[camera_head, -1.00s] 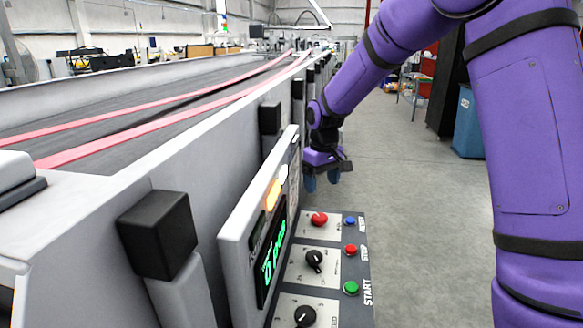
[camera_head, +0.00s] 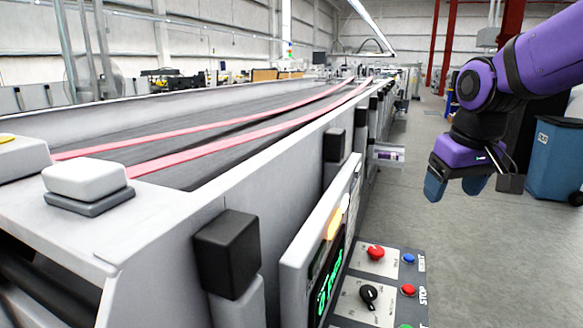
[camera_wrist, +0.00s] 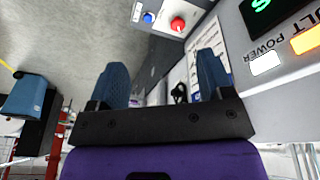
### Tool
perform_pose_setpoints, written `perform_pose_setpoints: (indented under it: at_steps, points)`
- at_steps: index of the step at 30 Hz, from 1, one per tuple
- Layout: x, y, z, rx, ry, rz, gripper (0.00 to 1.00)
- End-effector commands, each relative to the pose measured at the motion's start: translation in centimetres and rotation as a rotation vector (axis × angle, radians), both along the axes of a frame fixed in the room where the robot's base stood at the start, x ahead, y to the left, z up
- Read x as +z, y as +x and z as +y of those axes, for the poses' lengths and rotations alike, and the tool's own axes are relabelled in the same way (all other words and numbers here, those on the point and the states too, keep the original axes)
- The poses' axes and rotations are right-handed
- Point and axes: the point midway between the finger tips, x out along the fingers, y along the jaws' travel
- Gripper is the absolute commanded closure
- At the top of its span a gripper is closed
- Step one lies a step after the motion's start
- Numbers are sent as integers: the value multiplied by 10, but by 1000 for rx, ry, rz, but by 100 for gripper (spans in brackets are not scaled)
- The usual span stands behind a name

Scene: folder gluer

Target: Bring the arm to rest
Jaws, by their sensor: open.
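My purple arm reaches in from the right in the head view. My gripper (camera_head: 455,187) hangs over the aisle, to the right of the machine and above the level of its control panel, with blue fingertips pointing down. In the wrist view my gripper (camera_wrist: 162,80) has its two blue fingers spread apart with nothing between them. It touches nothing that I can see. The control panel (camera_head: 385,285) has a red knob (camera_head: 376,252), a black knob (camera_head: 369,295), a blue button (camera_head: 408,258) and a red STOP button (camera_head: 408,290). The green START button is mostly cut off at the bottom edge.
The folder gluer's long grey side (camera_head: 290,190) fills the left, with pink belts (camera_head: 250,127) on top. A lit display (camera_head: 329,290) stands beside the panel. A blue bin (camera_head: 555,155) stands at the right behind my arm. The aisle floor (camera_head: 420,220) looks clear.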

Motion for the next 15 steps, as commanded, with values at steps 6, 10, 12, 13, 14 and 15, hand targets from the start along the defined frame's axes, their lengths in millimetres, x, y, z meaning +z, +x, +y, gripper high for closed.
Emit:
perform_pose_setpoints:
  at_steps: [6, 10, 12, 13, 14, 15]
  points:
    - [16, -55, -10, -52, 18, -69, 26]
    - [20, -86, -14, -80, 30, -107, 26]
    - [20, -103, -16, -97, 38, -128, 26]
    - [20, -110, -17, -103, 42, -138, 26]
    - [20, -116, -18, -110, 45, -146, 26]
    - [19, -125, -19, -118, 50, -157, 26]
